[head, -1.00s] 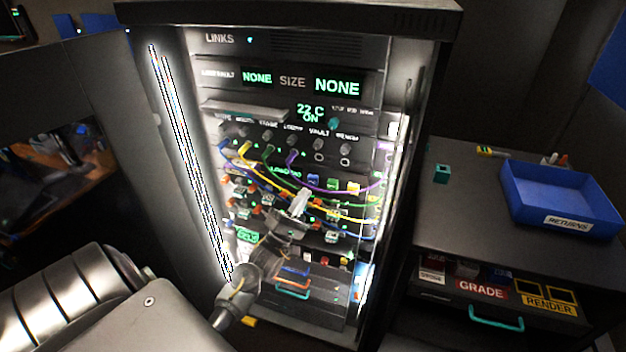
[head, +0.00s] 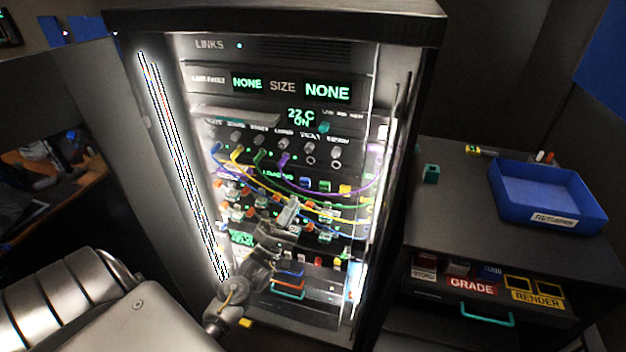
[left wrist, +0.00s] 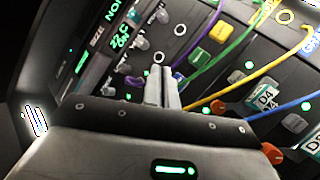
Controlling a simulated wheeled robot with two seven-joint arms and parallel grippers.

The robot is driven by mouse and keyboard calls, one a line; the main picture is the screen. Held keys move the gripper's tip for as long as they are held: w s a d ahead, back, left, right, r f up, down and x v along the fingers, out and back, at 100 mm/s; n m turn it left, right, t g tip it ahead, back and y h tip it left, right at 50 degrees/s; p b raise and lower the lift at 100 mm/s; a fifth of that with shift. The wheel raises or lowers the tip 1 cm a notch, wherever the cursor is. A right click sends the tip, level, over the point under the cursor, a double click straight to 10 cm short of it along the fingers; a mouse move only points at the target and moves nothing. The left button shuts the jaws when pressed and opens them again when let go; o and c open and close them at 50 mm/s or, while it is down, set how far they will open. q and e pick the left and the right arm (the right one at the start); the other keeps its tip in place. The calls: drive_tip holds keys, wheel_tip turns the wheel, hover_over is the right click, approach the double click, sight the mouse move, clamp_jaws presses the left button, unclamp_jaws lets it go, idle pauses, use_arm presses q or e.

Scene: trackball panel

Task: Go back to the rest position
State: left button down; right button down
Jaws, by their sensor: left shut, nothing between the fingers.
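My left gripper (head: 288,212) is in front of the open rack cabinet (head: 424,32), at the height of the coloured cables. Its fingers are shut and empty. I cannot tell whether the tips touch anything. The label D4 (left wrist: 265,100) shows to the right of the fingers. My right gripper is in neither view.
To the right stands a dark desk (head: 440,215) with a blue tray (head: 548,197), a small teal block (head: 431,173) and a drawer with a teal handle (head: 487,317).

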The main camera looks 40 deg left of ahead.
use_arm(q)
wheel_tip(320, 180, down, 17)
drive_tip(key=w+m+g+y, duration=0.3)
drive_tip(key=m+g, duration=0.3)
drive_tip(key=m, duration=0.1)
drive_tip(key=s+d+f+m+g+b, duration=0.1)
drive_tip(key=s+f+m+g, duration=0.2)
drive_tip(key=f, duration=0.7)
drive_tip(key=s+d+f+m+g+b, duration=0.1)
drive_tip(key=s+d+f+m+g, duration=0.2)
drive_tip(key=f, duration=0.6)
drive_tip(key=s+d+f+m+g+h+b, duration=0.1)
drive_tip(key=s+d+f+m+g, duration=0.2)
drive_tip(key=s+f, duration=0.65)
drive_tip(key=s+d+f+m+g+b, duration=0.1)
drive_tip(key=s+f+m+g, duration=0.3)
drive_tip(key=s+f, duration=0.55)
drive_tip(key=s+d+f+m+g+b, duration=0.1)
drive_tip(key=s+d+f+g, duration=0.1)
drive_tip(key=s, duration=0.8)
drive_tip(key=s+d+f+m+g+b, duration=0.1)
drive_tip(key=s+d+f+g, duration=0.1)
drive_tip(key=s+f+g, duration=0.2)
drive_tip(key=s+f, duration=0.3)
drive_tip(key=s, duration=0.3)
drive_tip(key=shift+s, duration=0.2)
drive_tip(key=shift+f, duration=0.1)
